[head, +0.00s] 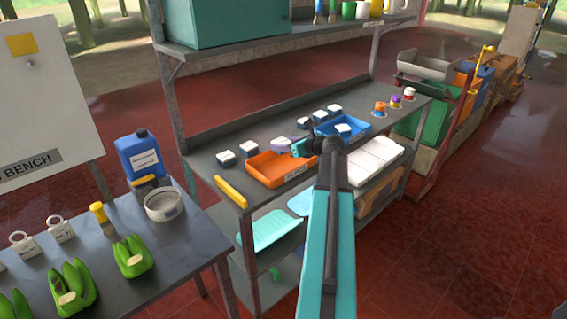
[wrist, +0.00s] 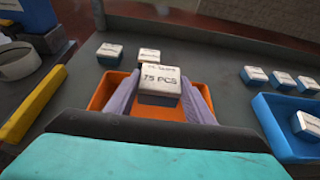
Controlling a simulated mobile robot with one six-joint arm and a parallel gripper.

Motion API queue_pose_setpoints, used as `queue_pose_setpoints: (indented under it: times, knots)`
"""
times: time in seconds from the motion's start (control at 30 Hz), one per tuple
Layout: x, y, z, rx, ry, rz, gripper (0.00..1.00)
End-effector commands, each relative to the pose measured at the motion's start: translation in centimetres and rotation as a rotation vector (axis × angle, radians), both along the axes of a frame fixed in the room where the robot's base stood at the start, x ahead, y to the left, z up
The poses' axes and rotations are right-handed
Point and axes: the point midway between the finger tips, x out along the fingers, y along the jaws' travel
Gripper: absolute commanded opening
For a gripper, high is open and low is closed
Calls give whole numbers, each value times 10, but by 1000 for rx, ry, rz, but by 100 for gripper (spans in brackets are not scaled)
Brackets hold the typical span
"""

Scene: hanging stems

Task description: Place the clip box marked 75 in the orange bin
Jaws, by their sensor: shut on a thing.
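In the head view my gripper (head: 284,145) is over the back right part of the orange bin (head: 262,173).
A blue bin (head: 357,124) with one clip box (head: 343,130) stands to the right. Other clip boxes (head: 226,158) stand behind and left of the orange bin. A yellow bar (head: 231,191) lies at the bench's left end. White packages (head: 375,158) are at the front right.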

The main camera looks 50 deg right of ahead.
Motion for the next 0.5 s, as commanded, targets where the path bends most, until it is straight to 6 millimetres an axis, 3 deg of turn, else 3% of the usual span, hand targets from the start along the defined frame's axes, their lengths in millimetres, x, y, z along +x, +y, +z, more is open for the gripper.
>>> queue_pose_setpoints:
  times: [0.23, 0.5]
  knots:
    - [0, 0, -30, 2, 1, -1, 26]
    - [-1, -1, -41, 0, 0, -1, 26]
